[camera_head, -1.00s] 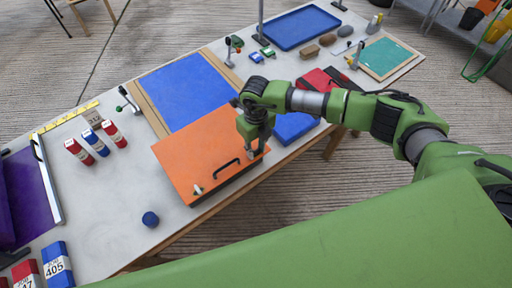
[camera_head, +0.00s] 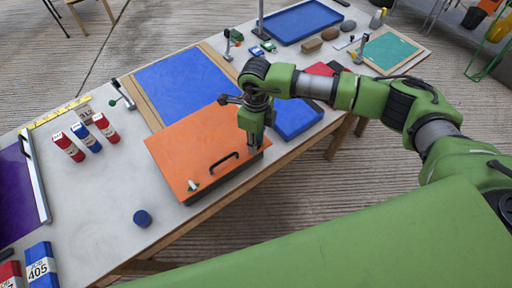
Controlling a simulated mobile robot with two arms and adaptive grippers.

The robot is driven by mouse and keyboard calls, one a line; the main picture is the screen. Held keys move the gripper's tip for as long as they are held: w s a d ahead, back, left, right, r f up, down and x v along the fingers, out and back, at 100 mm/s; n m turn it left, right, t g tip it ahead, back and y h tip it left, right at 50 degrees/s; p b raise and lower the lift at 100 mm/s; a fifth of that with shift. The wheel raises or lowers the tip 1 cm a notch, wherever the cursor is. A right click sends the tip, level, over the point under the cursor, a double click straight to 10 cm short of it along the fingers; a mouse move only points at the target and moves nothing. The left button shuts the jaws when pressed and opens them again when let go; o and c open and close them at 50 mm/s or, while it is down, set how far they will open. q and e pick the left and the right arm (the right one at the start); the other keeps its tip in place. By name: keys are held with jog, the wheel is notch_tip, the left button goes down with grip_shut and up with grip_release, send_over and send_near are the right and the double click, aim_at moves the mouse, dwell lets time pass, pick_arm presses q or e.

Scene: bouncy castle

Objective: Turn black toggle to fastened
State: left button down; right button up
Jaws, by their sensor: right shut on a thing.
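An orange box lid (camera_head: 195,145) with a black handle (camera_head: 224,161) lies on the table. A small pale toggle (camera_head: 193,186) sits near the left end of its front edge. My right gripper (camera_head: 253,148) points down at the lid's right end, by the front edge. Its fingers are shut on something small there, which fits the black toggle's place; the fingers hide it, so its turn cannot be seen. My left gripper is not in view.
A blue panel (camera_head: 184,85) in a wooden frame lies behind the lid. A blue round piece (camera_head: 142,218) stands in front left. A blue block (camera_head: 298,118) lies close right of my gripper.

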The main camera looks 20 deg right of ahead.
jog(key=n+b, duration=1)
jog(key=b, duration=0.3)
jog(key=shift+f+n+b, duration=0.15)
jog(key=shift+n+b, duration=1.2)
jog(key=shift+n, duration=0.05)
jog(key=shift+r, duration=0.2)
jog(key=o, duration=1.1)
jog(key=shift+r, duration=0.1)
notch_tip(320, 180, up, 12)
